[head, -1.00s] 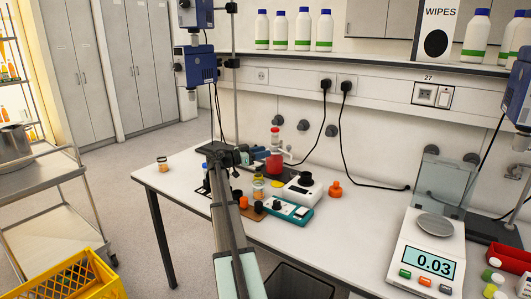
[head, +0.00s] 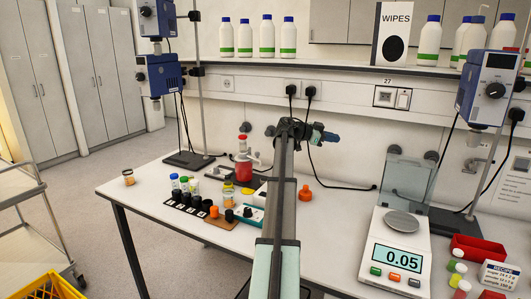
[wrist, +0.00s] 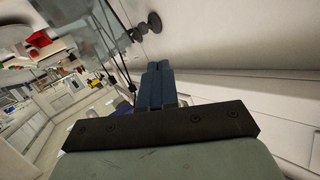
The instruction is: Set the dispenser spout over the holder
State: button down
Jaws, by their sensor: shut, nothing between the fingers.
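My gripper (head: 328,138) is raised near the back wall, right of and apart from the dispenser. Its blue fingers are shut and empty, also seen in the wrist view (wrist: 157,82).
A balance (head: 398,255) reading 0.05 is at right. A jar (head: 128,178) stands at the left edge. Black cables hang along the wall.

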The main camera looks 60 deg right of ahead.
jog(key=w+a+f+n+t+y, duration=0.15)
jog(key=w+n+t+y, duration=0.25)
jog(key=w+n+t, duration=0.5)
jog(key=w+a+n+t+y, duration=0.3)
jog(key=w+n+t, duration=0.6)
jog(key=n+t, duration=0.1)
jog(key=w+f, duration=0.7)
jog(key=w, duration=0.2)
jog(key=shift+w+f, duration=0.15)
jog(key=shift+f, duration=0.2)
jog(key=shift+a, duration=0.1)
